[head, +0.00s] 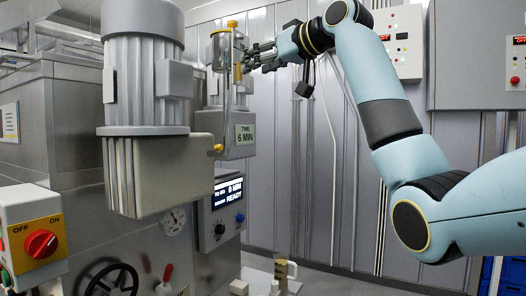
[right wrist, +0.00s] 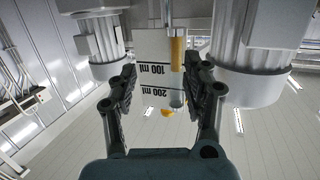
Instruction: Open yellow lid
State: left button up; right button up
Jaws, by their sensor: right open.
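A narrow upright vessel with yellow fittings (head: 221,52) stands on the machine in the head view. A small yellow cap (head: 232,24) is at its top. Whether either is the lid's handle I cannot tell. My right gripper (head: 256,53) is just right of the vessel at its upper part. In the right wrist view my right gripper (right wrist: 164,82) is open, with a finger on each side of a white scale (right wrist: 145,82) marked 100 ml and 200 ml and an amber tube (right wrist: 177,60). A yellow knob (right wrist: 168,112) shows below the scale. Nothing is gripped. My left gripper is not in view.
A large grey motor (head: 146,60) stands left of the vessel. A box with a 6 MIN sign (head: 245,134) is below it, above a READY display (head: 228,192). A yellow knob (head: 218,148) sticks out lower down. A red switch (head: 40,243) is at the left.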

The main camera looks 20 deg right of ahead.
notch_tip(320, 180, down, 19)
jog(key=s+m+g+h, duration=0.1)
jog(key=g+h, duration=0.1)
jog(key=shift+s+f+b, duration=0.15)
jog(key=shift+s+b, duration=0.15)
jog(key=shift+f+g, duration=0.1)
jog(key=shift+g, duration=0.2)
jog(key=s+d+f+m+g+h+b, duration=0.1)
jog(key=s+f+g, duration=0.35)
jog(key=f, duration=1.25)
jog(key=s+f+m+g+b, duration=0.15)
jog(key=s+f, duration=0.55)
jog(key=f, duration=1)
jog(key=s+d+f+m+g+h+b, duration=0.15)
jog(key=s+f, duration=0.35)
jog(key=f, duration=1.2)
jog(key=s+d+f+g, duration=0.1)
jog(key=s+f, duration=0.9)
jog(key=s, duration=0.5)
jog(key=s+f+n+g+h+b, duration=0.1)
jog(key=s+f, duration=0.9)
jog(key=s, duration=0.5)
jog(key=s+d+f+g+h+b, duration=0.1)
jog(key=s+f+g, duration=0.1)
jog(key=s+f, duration=0.8)
jog(key=shift+s+d+f+n, duration=0.3)
jog(key=shift+s, duration=2.8)
